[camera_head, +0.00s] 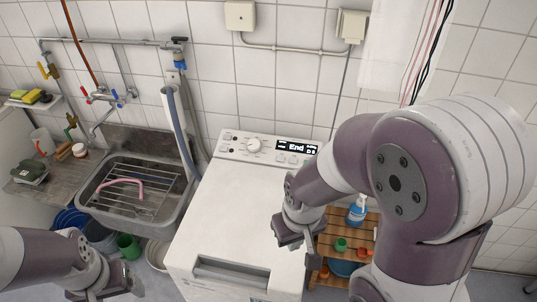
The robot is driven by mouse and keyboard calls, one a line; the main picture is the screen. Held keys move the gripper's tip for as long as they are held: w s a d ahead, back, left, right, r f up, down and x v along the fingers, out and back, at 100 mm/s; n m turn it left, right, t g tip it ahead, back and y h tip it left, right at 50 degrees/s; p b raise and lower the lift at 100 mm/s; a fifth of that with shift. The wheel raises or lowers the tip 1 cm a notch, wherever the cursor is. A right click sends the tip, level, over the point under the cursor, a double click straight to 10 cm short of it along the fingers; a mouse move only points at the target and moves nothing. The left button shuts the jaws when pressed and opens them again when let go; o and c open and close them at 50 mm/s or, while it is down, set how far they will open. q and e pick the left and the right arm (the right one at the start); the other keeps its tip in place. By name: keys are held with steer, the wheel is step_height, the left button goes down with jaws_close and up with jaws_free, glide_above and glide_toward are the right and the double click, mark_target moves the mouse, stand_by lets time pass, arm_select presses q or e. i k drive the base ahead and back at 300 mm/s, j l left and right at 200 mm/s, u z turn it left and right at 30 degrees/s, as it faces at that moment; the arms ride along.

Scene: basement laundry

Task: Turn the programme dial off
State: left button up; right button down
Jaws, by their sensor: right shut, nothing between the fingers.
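The programme dial (253,145) is a round white knob on the control panel at the back of the white top-loading washing machine (222,205). The display (297,147) to its right reads "End". My right gripper (297,243) is shut and empty. It hangs over the right side of the machine's top, well in front of the dial and apart from it. My left arm shows at the bottom left; its gripper (105,292) is partly cut off by the frame edge, and its fingers cannot be made out.
A steel sink (140,222) with a wire rack and a pink hose stands left of the machine. A grey drain hose (180,130) runs down the wall behind. A wooden shelf (347,222) with bottles and pots is at the right. The machine's lid is clear.

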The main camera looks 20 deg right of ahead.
mark_target(254, 145)
steer(key=k+j+z, duration=0.2)
steer(key=j+z, duration=0.65)
steer(key=j, duration=0.2)
steer(key=j+z, duration=0.5)
steer(key=k+j+z, duration=0.2)
steer(key=j+z, duration=0.25)
steer(key=j, duration=0.25)
steer(key=i+j+z, duration=0.3)
steer(key=j+z, duration=0.25)
steer(key=i+j+z, duration=0.15)
steer(key=j+z, duration=0.15)
steer(key=j, duration=0.15)
